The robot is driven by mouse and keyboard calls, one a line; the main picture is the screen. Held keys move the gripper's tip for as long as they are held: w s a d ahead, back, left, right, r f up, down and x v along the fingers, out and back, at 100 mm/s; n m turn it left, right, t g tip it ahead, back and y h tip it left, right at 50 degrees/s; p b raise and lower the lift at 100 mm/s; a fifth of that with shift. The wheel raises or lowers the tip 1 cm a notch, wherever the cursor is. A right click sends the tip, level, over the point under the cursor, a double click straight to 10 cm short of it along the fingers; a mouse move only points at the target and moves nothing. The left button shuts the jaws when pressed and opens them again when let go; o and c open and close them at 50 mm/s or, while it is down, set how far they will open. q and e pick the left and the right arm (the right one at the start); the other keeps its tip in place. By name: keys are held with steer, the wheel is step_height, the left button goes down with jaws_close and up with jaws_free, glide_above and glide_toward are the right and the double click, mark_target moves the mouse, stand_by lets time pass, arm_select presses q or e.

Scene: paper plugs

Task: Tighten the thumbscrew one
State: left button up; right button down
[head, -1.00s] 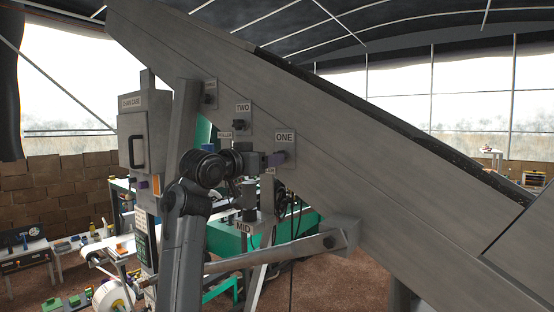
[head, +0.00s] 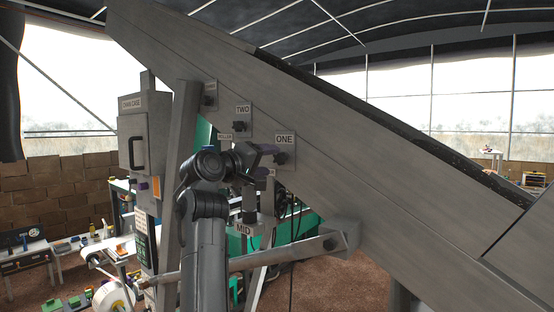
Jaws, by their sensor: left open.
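Thumbscrew one is the small dark knob (head: 281,158) under the label ONE (head: 284,139) on the sloping grey metal side panel. My left gripper (head: 272,154) is at the knob's left side, its dark fingers pointing right toward it. The gripper is open. Whether the fingers touch the knob or stand just short of it cannot be told from here. My right gripper is not in view.
A knob under the label TWO (head: 239,126) sits up and left on the same panel. A plate labelled MID (head: 243,229) and a slanting metal bar (head: 290,250) lie below the gripper. A chain case box (head: 145,140) stands to the left.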

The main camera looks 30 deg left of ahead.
mark_target(277, 158)
arm_select(q)
steer(key=shift+w+d+r+p, duration=0.1)
steer(key=shift+w+r+p, duration=0.05)
steer(key=shift+w+p, duration=1.7)
steer(key=shift+w, duration=0.15)
steer(key=c, duration=1)
jaws_close()
steer(key=shift+f+m, duration=0.2)
steer(key=shift+m, duration=0.9)
steer(key=shift+r+m, duration=0.1)
steer(key=shift+m, duration=0.7)
